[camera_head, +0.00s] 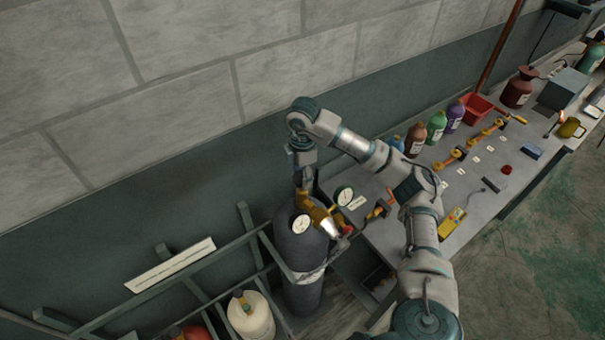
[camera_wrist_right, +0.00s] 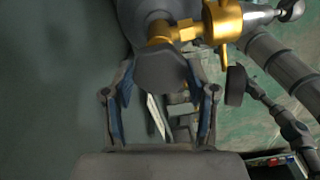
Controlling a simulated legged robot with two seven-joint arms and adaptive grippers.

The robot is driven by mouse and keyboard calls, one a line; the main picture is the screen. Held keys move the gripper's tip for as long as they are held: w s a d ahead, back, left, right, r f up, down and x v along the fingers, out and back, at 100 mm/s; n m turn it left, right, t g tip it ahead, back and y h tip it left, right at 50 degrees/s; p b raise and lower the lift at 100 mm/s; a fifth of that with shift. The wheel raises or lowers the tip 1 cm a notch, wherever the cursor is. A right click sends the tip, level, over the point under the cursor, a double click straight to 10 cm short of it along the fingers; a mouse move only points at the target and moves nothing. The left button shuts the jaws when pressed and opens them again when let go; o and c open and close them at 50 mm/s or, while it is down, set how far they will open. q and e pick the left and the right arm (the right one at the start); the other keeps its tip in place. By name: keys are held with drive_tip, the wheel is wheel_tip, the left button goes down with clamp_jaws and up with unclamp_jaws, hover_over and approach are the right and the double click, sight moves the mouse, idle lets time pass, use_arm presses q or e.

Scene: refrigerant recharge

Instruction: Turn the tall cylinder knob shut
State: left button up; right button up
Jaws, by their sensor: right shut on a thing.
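The tall cylinder (camera_head: 298,258) is dark grey and stands upright in a rack at the lower middle of the head view. A brass valve with a gauge (camera_head: 301,224) sits at its top. My right gripper (camera_head: 302,183) reaches down over the valve from above. In the right wrist view, the dark knob (camera_wrist_right: 160,68) lies between the fingertips of my right gripper (camera_wrist_right: 160,80), which is shut on it. The brass fitting (camera_wrist_right: 222,20) shows beyond the knob. The knob is hidden by the gripper in the head view. My left gripper is out of view.
A white cylinder (camera_head: 251,318) stands left of the tall one, behind rack rails (camera_head: 190,284). A workbench (camera_head: 385,235) with several bottles, a red bin (camera_head: 475,106) and brass fittings runs to the right. The wall (camera_head: 190,110) is close behind. Green floor (camera_head: 545,255) is clear at right.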

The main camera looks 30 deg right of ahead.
drive_tip(key=shift+w+r, duration=0.1)
drive_tip(key=shift+r, duration=0.1)
drive_tip(key=o, duration=0.9)
drive_tip(key=shift+o, duration=1.3)
drive_tip(key=shift+f, duration=0.15)
wheel_tip(320, 180, up, 12)
drive_tip(key=shift+d+f, duration=0.1)
drive_tip(key=shift+f, duration=0.05)
